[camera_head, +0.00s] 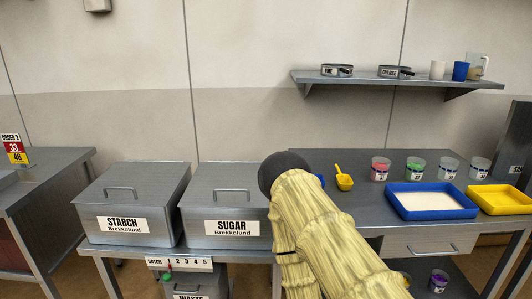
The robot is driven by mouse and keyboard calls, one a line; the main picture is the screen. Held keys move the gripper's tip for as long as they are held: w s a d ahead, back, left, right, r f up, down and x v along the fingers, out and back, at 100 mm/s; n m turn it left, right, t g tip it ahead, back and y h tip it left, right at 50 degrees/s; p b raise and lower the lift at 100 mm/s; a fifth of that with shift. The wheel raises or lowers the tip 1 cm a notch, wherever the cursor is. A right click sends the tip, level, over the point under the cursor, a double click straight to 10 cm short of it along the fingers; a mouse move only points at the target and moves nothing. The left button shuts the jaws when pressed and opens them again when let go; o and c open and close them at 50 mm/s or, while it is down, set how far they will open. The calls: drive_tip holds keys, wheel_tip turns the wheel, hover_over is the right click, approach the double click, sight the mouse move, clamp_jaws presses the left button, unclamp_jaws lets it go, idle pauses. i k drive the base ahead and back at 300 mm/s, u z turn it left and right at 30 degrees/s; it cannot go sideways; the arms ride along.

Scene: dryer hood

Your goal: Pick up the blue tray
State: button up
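The blue tray (393,201) lies flat on the grey metal table at the right, holding a level white fill. My arm, in a pale yellow sleeve with a dark rounded end, rises from the bottom of the view to the left of the tray. A clear gap of table separates the arm from the tray. The fingers of my gripper do not show, so its opening is hidden. Nothing touches the tray from above.
A yellow tray (505,212) sits close to the blue tray's right side. Several labelled cups, including one with pink contents (380,170), stand behind. A yellow scoop (344,179) lies left of the tray. STARCH (132,204) and SUGAR (225,204) bins stand left. A wall shelf (400,79) hangs above.

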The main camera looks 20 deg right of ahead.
sight(413, 202)
drive_tip(key=z, duration=3.35)
drive_tip(key=i, duration=1.35)
drive_tip(key=u, duration=2.65)
